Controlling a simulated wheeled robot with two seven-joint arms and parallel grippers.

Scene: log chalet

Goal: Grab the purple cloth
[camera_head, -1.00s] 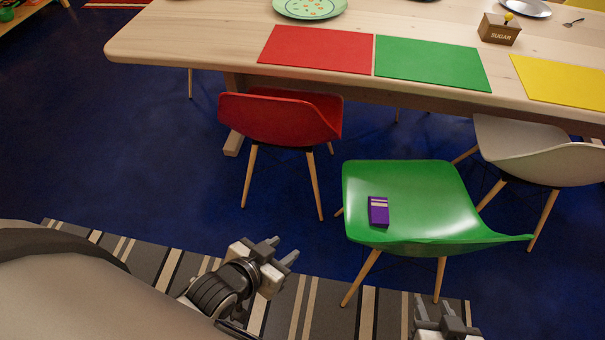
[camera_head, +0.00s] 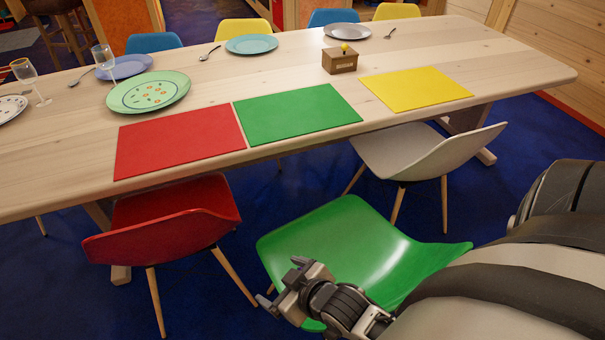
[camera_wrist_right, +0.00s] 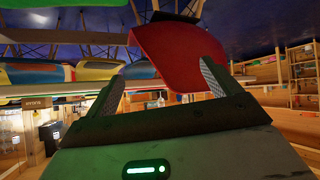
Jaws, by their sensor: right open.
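The green chair (camera_head: 345,245) stands in the lower middle of the head view. The purple cloth shows in neither current view; my right arm covers the front part of the green seat. My right gripper (camera_head: 282,283) is over the left front edge of this chair, open, with nothing seen between its fingers. In the right wrist view its two fingers (camera_wrist_right: 160,80) stand wide apart, with the red chair beyond them. My left gripper is out of view.
The red chair (camera_head: 170,225) stands left of my right gripper, and a white chair (camera_head: 425,150) behind right. The wooden table (camera_head: 540,72) holds red (camera_head: 178,140), green (camera_head: 297,113) and yellow (camera_head: 415,89) mats, plates and a sugar box (camera_head: 340,62).

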